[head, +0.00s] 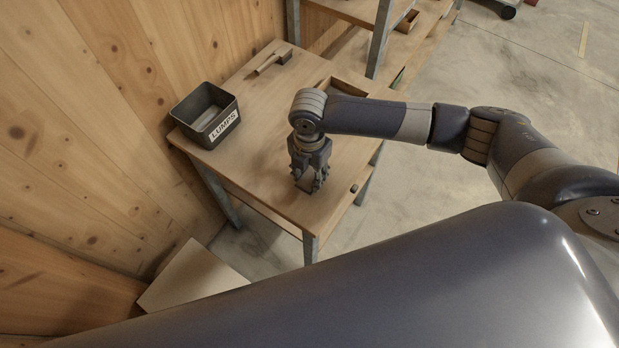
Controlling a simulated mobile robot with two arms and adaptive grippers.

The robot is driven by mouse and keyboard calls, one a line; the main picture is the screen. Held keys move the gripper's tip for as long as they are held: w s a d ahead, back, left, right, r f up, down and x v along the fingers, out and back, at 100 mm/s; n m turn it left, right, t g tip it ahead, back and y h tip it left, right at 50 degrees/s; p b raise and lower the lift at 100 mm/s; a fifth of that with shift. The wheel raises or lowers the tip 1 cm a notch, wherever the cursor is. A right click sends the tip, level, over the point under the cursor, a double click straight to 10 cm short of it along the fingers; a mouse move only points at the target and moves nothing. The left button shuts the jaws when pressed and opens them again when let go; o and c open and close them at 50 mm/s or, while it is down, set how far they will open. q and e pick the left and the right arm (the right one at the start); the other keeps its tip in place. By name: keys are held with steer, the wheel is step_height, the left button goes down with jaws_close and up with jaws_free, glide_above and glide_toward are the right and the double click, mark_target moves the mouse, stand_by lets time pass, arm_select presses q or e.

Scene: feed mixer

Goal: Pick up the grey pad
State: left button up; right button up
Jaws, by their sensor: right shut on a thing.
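My right gripper (308,180) comes in from the right and points down at the near part of the wooden table. It is shut on the grey pad (306,184), a small piece that shows between the fingertips. The fingers hide most of the pad. It is at or just above the table top; I cannot tell whether it touches the wood. My left gripper is not in view.
A dark bin labelled LUMPS (205,115) stands at the table's left edge by the wooden wall. A shallow wooden tray (345,88) is behind my arm.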

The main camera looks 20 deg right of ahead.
steer(key=s+d+r+b, duration=0.2)
steer(key=s+d, duration=0.4)
steer(key=d, duration=0.8)
steer(key=shift+s+d+r+b, duration=0.2)
steer(key=shift+s+d+b, duration=0.1)
steer(key=shift+b, duration=0.5)
steer(key=o, duration=0.4)
steer(key=c, duration=0.4)
steer(key=shift+a, duration=0.1)
